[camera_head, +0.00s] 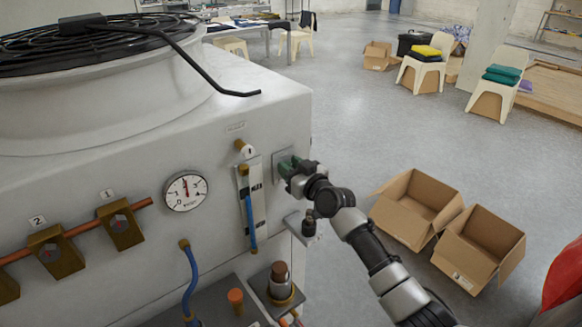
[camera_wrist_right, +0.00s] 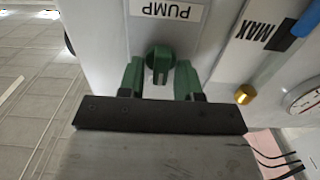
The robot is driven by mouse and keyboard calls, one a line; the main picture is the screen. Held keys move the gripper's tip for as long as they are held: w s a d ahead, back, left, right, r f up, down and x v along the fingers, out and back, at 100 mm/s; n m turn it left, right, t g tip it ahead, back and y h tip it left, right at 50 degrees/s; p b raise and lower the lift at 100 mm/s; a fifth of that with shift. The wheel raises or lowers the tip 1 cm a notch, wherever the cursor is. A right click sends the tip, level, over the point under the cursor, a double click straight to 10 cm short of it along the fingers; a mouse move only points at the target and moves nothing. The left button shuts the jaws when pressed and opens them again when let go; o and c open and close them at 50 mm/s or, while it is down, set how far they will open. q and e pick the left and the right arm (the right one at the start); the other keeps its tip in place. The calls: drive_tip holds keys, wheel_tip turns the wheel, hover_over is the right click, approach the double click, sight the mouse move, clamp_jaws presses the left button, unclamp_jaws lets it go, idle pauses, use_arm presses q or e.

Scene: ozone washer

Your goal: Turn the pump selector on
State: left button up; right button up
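The pump selector knob (camera_wrist_right: 160,56) is small, round and dark green. In the right wrist view it sits on a grey plate under an upside-down PUMP label (camera_wrist_right: 166,10). My right gripper (camera_wrist_right: 159,76) has its two green fingers apart, one on each side of the knob, with gaps showing; it is open. I cannot tell if a finger touches the knob. In the head view my right gripper (camera_head: 291,169) is at the grey plate (camera_head: 277,167) on the washer's face and hides the knob. My left gripper is not in view.
The washer's face (camera_head: 215,230) carries a round gauge (camera_head: 186,191), a tube level marked MAX, blue hoses (camera_head: 190,280) and a pipe with valves (camera_head: 120,225). A bracket (camera_head: 302,227) juts out below my right gripper. Open cardboard boxes (camera_head: 480,250) stand on the floor at right.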

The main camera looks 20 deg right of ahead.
drive_tip(key=shift+c, duration=1.2)
drive_tip(key=shift+m, duration=0.3)
drive_tip(key=shift+w+d+f+m, duration=0.1)
drive_tip(key=shift+d+f+m, duration=0.1)
drive_tip(key=shift+m, duration=2.65)
drive_tip(key=shift+d+f+m, duration=0.15)
drive_tip(key=shift+m, duration=2.75)
drive_tip(key=shift+w+d+f+m, duration=0.1)
drive_tip(key=shift+d+f+m, duration=0.1)
drive_tip(key=shift+m, duration=2.65)
drive_tip(key=o, duration=0.6)
